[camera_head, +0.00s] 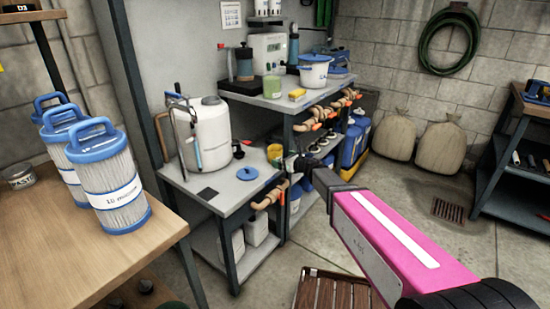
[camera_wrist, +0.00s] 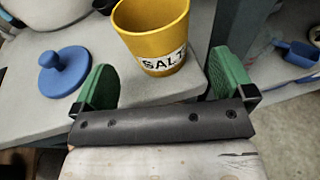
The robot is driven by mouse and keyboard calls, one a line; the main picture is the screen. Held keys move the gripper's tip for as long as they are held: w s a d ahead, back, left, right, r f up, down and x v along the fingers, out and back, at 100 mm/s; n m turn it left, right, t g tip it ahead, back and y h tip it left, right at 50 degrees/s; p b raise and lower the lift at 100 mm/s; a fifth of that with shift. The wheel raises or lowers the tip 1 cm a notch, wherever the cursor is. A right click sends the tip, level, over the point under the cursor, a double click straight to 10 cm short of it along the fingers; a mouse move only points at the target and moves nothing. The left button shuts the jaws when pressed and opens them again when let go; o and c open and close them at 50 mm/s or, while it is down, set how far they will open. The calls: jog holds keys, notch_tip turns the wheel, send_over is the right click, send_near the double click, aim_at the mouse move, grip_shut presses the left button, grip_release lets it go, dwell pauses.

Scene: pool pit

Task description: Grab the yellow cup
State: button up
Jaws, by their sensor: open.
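The yellow cup (camera_wrist: 150,22) with a white "SALT" label stands upright on the grey table near its edge in the wrist view. It is open at the top. My gripper (camera_wrist: 162,74) is open, with one green finger to the left and one to the right in the picture. The cup shows between and just beyond the fingers, and I see no clear contact. In the head view the cup (camera_head: 274,150) is small and partly hidden behind my gripper (camera_head: 291,163).
A blue knobbed lid (camera_wrist: 64,70) lies on the table left of the cup; it also shows in the head view (camera_head: 247,173). A white tank (camera_head: 204,135) stands behind. A higher bench (camera_head: 262,100) with pipes below is at the back. A wooden crate (camera_head: 325,290) is on the floor.

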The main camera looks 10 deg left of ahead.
aim_at(280, 158)
jog(key=x, duration=0.5)
jog(key=shift+a, duration=0.1)
jog(key=shift+s, duration=0.1)
jog(key=c, duration=1)
